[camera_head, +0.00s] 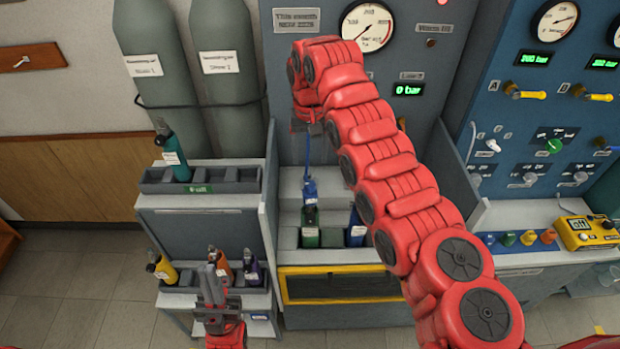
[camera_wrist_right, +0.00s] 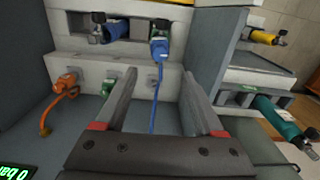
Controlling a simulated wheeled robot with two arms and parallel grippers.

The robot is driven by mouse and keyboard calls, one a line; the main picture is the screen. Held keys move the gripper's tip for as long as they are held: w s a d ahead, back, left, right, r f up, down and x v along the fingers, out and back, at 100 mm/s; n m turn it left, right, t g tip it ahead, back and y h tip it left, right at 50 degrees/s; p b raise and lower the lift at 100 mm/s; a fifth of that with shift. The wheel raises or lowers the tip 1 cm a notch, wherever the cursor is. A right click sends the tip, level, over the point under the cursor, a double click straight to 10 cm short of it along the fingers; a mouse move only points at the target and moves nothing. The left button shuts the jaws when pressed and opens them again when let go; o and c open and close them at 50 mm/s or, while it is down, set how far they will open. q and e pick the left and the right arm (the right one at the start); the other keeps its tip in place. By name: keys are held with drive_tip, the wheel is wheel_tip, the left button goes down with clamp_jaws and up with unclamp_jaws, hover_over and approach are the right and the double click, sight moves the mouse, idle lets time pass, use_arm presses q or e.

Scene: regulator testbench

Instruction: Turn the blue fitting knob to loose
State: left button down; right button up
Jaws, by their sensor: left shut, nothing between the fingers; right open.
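The blue fitting (camera_head: 310,188) sits on the green bottle (camera_head: 310,225) in the grey bench's holder, and a blue hose (camera_head: 307,155) leads from it. In the right wrist view the fitting (camera_wrist_right: 160,48) lies ahead, beyond the fingertips. Its knob's setting is too small to read. My right gripper (camera_wrist_right: 160,78) is open and empty, with the blue hose showing between its fingers. In the head view it is mostly hidden below my red right arm, above the fitting. My left gripper (camera_head: 211,277) is shut and empty, low at the left in front of the bottle rack.
A blue bottle (camera_head: 356,228) stands right of the green one. An orange fitting (camera_wrist_right: 66,82) with a hose sits at the left in the wrist view. The left rack holds a teal bottle (camera_head: 173,155) above and several bottles below. Grey side walls (camera_head: 462,178) flank the bench.

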sight(310, 183)
wheel_tip(310, 183, down, 9)
drive_tip(key=p, duration=0.4)
drive_tip(key=shift+r, duration=0.15)
drive_tip(key=shift+f, duration=0.6)
clamp_jaws()
